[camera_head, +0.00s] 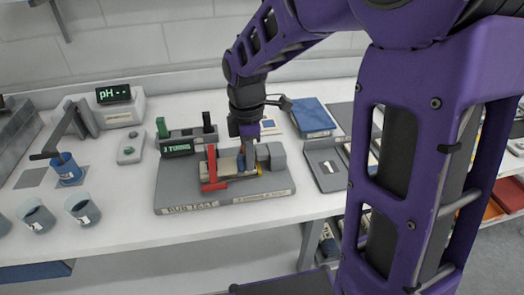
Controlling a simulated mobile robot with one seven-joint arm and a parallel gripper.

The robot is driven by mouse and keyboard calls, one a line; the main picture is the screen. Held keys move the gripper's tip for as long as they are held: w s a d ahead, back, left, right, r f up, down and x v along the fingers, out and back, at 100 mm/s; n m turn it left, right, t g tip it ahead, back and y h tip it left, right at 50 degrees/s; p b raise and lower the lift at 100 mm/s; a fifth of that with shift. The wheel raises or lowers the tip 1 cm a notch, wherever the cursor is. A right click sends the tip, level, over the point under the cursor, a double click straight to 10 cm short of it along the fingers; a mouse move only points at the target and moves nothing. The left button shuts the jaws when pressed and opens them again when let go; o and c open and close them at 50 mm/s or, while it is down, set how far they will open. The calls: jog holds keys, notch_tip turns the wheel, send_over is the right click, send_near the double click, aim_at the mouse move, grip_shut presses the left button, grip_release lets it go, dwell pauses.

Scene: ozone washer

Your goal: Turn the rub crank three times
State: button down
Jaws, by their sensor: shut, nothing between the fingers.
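The rub test rig is a grey base (180,209) labelled "RUB TEST" on the white bench. A red crank (213,170) stands upright at the left of its mechanism, with a red foot at its lower end. A pale block (228,164) and a grey block (271,156) sit on the base to its right. A small green display (178,148) behind the rig seems to read "3 TURNS". My gripper (247,168) points down over the rig, to the right of the red crank and apart from it. It is shut and empty; its fingertips are small and partly hard to make out.
A blue book (312,117) and a grey tray (326,168) lie right of the rig.

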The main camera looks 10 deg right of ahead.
jog(key=shift+a, duration=0.1)
jog(key=shift+w+a, duration=0.25)
jog(key=shift+a, duration=0.85)
jog(key=shift+a, duration=0.1)
jog(key=shift+w+a, duration=0.7)
jog(key=shift+a, duration=0.25)
jog(key=shift+w+a+p, duration=0.35)
jog(key=shift+w+a, duration=0.35)
jog(key=shift+w, duration=0.25)
